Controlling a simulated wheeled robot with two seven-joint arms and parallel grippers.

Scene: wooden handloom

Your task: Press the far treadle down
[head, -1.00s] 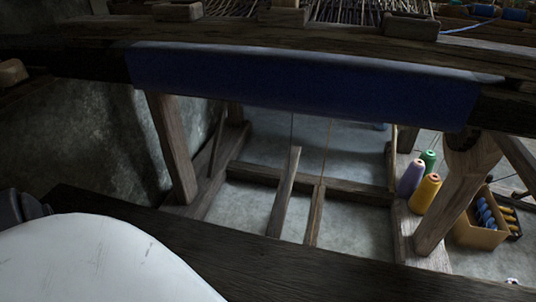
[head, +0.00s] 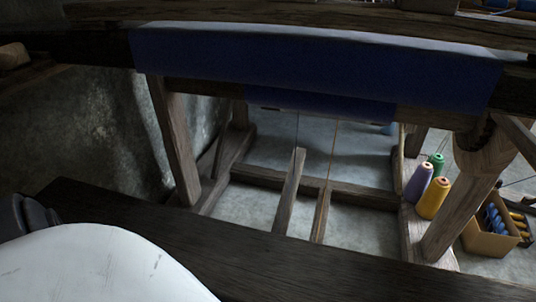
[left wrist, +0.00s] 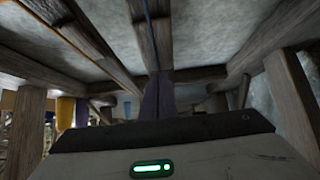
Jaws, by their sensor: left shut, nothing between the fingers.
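Two wooden treadles lie side by side under the loom in the head view, a left treadle (head: 289,192) and a right treadle (head: 320,213). A thin cord rises from each. The left one's end reaches higher in the picture; I cannot tell for certain which is the far one. Both are apart from any gripper in the head view. My left gripper (left wrist: 158,97) shows in the left wrist view, its dark fingers shut and empty. A wooden bar (left wrist: 148,35) with a cord runs beyond its tips; contact cannot be told. My right gripper is not in view.
A dark wooden bench (head: 200,240) crosses the foreground. The blue cloth beam (head: 310,62) spans above the treadles, with loom posts (head: 174,140) at the sides. Purple, green and yellow thread cones (head: 433,198) and a spool box (head: 487,240) stand at right. The left wrist view appears upside down.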

